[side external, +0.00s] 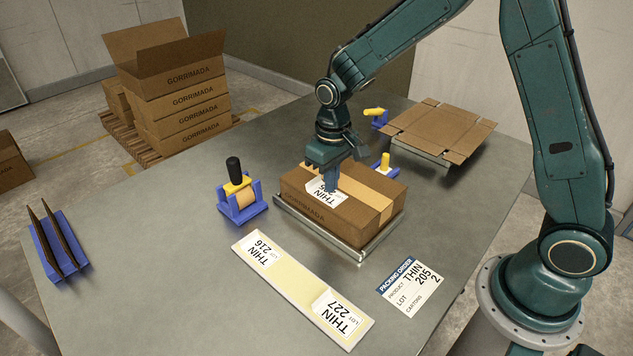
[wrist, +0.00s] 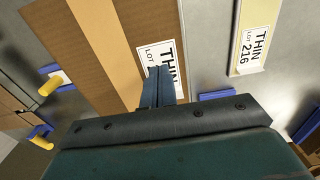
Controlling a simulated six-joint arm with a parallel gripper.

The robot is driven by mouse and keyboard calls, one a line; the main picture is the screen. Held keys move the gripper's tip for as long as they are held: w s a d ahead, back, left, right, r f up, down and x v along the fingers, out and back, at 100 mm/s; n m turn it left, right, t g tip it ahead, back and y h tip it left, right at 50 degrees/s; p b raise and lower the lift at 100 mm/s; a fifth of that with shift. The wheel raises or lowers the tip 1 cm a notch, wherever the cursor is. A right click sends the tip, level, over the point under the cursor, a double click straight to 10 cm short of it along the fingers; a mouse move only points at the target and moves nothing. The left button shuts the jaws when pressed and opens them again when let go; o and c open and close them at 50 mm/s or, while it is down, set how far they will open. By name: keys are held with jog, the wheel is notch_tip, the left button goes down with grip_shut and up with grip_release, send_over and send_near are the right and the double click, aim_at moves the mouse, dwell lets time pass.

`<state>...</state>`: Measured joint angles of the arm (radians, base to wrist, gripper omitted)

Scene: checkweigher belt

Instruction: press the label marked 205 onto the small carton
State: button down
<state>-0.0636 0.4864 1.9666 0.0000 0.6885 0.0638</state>
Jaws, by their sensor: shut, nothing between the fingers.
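The small carton (side external: 371,203) sits closed and taped on a metal tray or platform (side external: 350,250) in the middle of the table. A white label (side external: 325,196) printed THIN lies on the carton's top, near its left edge; it also shows in the wrist view (wrist: 168,52). Its lot number is mostly hidden by my fingers. My gripper (side external: 331,188) is shut, pointing down, with its fingertips (wrist: 158,72) at the label and apparently touching it. A cream backing strip (side external: 283,279) carries labels 216 (side external: 262,252) and 227 (side external: 337,315), with a bare middle.
A packing order card (side external: 410,287) reads THIN, 205, 2. A blue tape dispenser (side external: 241,195) stands left of the carton, blue-and-yellow fixtures (side external: 384,165) behind it. A flat carton blank (side external: 440,130) lies at back right, a blue rack (side external: 58,246) far left.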

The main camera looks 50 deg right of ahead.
jog(key=shift+f, duration=0.85)
dwell(1.2)
jog(key=shift+r, duration=3.55)
jog(key=s+d+r+t, duration=0.2)
jog(key=s+r+t, duration=0.1)
jog(key=s+r, duration=0.85)
jog(key=s+r+t, duration=0.2)
jog(key=s, duration=1)
jog(key=shift+s+d+r+t, duration=0.25)
jog(key=shift+d+r+t, duration=0.05)
jog(key=shift+d+r, duration=0.1)
